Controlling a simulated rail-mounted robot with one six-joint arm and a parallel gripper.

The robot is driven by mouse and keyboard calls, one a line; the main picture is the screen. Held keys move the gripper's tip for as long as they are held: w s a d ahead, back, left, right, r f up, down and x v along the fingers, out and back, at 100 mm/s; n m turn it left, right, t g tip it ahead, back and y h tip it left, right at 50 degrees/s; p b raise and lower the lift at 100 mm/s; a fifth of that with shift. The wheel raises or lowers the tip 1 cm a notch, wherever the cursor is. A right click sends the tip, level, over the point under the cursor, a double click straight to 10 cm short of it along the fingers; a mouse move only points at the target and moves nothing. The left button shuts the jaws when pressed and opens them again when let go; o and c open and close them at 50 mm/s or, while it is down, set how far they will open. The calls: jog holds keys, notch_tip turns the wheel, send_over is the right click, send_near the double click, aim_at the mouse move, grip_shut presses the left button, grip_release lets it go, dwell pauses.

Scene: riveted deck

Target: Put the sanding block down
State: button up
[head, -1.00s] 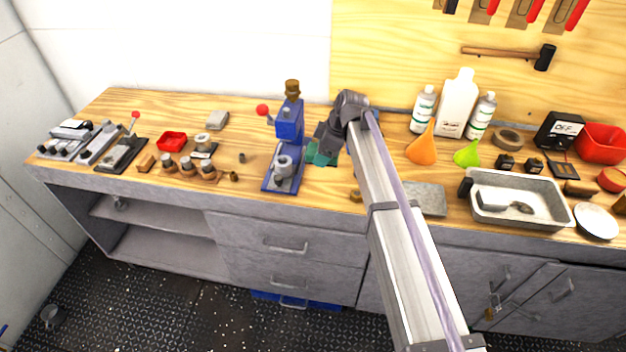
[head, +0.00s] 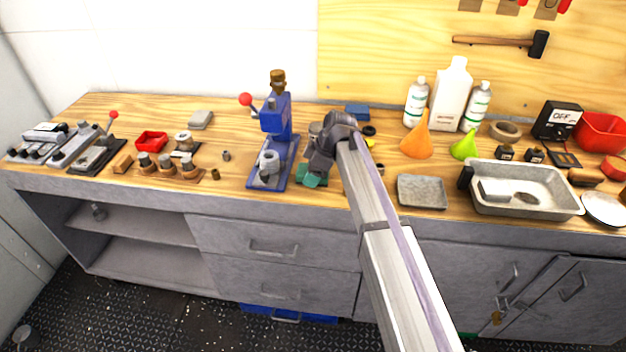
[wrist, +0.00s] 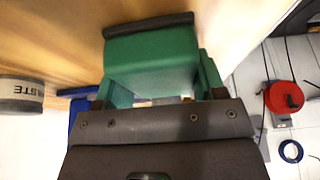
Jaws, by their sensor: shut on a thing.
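My gripper (head: 312,174) is over the wooden bench top, just right of the blue press. It is shut on a green sanding block (wrist: 150,62), which has a dark strip along its far edge in the wrist view. In that view green parts flank the block on both sides, above the dark gripper body. The block also shows in the head view as a small green shape (head: 311,181) under my wrist, partly hidden. I cannot tell whether it touches the bench.
The blue press (head: 273,150) stands close on the left. A grey slab (head: 422,191) and a metal tray (head: 573,208) lie right. Bare wood (head: 225,190) shows left of the press.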

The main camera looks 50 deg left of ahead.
jog(key=shift+f+b, duration=0.2)
jog(key=shift+b, duration=0.15)
jog(key=shift+d, duration=0.1)
jog(key=shift+s+d+f+b, duration=0.1)
jog(key=shift+b, duration=0.2)
jog(key=o, duration=1.1)
jog(key=shift+s+d, duration=0.1)
jog(key=shift+d, duration=0.05)
jog(key=shift+r+p, duration=0.25)
jog(key=shift+p, duration=0.05)
jog(key=shift+o, duration=0.5)
jog(key=p+v, duration=1)
jog(key=v, duration=0.1)
jog(key=shift+w+a, duration=0.25)
jog(key=shift+w, duration=0.1)
jog(key=shift+f, duration=0.15)
